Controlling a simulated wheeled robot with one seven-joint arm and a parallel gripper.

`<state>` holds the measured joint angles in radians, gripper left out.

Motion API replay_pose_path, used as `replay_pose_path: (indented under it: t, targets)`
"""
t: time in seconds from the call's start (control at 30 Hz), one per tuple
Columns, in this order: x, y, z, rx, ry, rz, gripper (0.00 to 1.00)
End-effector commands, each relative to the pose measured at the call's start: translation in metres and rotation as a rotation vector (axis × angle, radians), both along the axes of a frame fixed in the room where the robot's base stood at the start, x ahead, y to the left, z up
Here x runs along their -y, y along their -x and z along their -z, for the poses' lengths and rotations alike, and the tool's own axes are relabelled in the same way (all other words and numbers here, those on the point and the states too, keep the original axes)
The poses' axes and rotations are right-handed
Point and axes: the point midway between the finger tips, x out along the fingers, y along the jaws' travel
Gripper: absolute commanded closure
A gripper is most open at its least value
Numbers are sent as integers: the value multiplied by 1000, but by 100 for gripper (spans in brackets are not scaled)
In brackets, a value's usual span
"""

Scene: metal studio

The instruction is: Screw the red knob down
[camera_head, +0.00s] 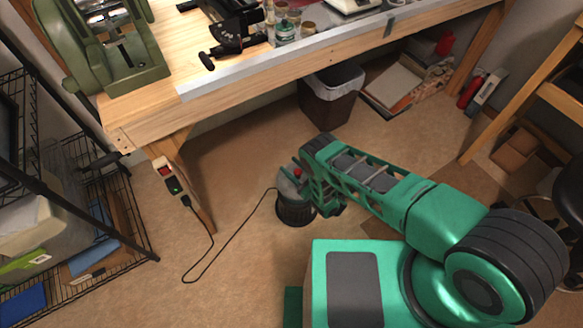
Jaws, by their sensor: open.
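A small red knob (297,173) shows on top of a grey and dark round canister-like device (294,208) on the floor. My green arm reaches in from the right, and my gripper (313,190) is at the device's upper right side, close beside the knob. The gripper is open; its fingers are small and partly hidden by the arm, so I cannot tell whether they touch the knob. The right side of the device is partly covered by my arm.
A black cable (236,235) runs from the device to a switch box (170,178) on the leg of a wooden workbench (200,115). A dark bin (331,95) stands behind. A wire rack (95,205) is at left. The floor between rack and device is mostly clear.

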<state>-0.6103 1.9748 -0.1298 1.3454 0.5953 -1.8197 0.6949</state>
Motion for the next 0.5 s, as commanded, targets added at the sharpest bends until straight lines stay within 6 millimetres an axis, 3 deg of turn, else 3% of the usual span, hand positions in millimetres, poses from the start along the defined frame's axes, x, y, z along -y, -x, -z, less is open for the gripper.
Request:
replay_pose_path:
  t: [0.3,0.47,0.5]
  targets:
    - [-1,-2,0,0,1,0,54]
    - [-1,-2,0,1,1,0,92]
    - [-1,-2,0,0,1,0,95]
